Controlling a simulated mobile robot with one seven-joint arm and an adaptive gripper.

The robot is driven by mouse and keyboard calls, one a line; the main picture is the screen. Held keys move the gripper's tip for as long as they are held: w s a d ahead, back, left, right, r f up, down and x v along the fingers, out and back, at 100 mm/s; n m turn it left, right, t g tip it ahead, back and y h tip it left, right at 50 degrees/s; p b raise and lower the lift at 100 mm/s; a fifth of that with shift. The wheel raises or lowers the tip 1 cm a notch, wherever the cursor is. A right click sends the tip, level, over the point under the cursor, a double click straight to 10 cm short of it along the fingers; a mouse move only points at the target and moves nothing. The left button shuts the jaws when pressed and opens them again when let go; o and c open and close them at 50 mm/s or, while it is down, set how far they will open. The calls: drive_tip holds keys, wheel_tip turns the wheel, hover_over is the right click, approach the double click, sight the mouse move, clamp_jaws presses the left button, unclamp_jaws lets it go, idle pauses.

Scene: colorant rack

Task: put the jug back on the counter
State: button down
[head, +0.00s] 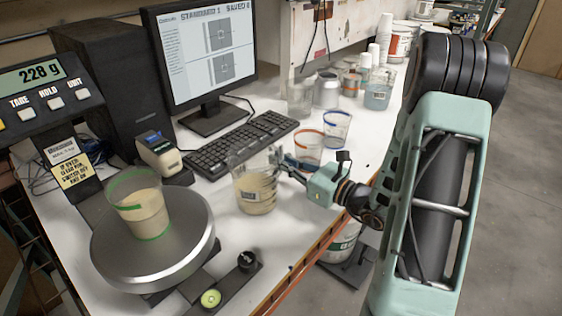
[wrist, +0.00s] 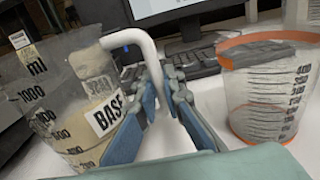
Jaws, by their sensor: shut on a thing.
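The jug (head: 255,193) is clear, with printed graduations and cream-coloured liquid in its lower part. It is upright, right of the scale and in front of the keyboard. In the wrist view the jug (wrist: 75,110) is on the left, with a "BASE" label. My gripper (head: 284,164) is at the jug's right side. In the wrist view my gripper's blue fingers (wrist: 160,95) are closed around its pale handle (wrist: 139,38). The jug's base is at or just above the white counter (head: 215,225); I cannot tell whether it touches.
A green-rimmed cup (head: 142,208) of cream liquid stands on the round scale plate (head: 150,262); the display reads 228 g. An orange-rimmed cup (head: 308,147) and blue-rimmed cup (head: 336,130) stand behind my gripper. The keyboard (head: 240,145) lies behind the jug. Bare counter lies in front.

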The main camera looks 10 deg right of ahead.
drive_tip(key=shift+f, duration=0.15)
drive_tip(key=c, duration=2)
unclamp_jaws()
drive_tip(key=shift+c, duration=0.2)
drive_tip(key=shift+r, duration=0.2)
drive_tip(key=v, duration=1.2)
drive_tip(key=shift+b, duration=0.3)
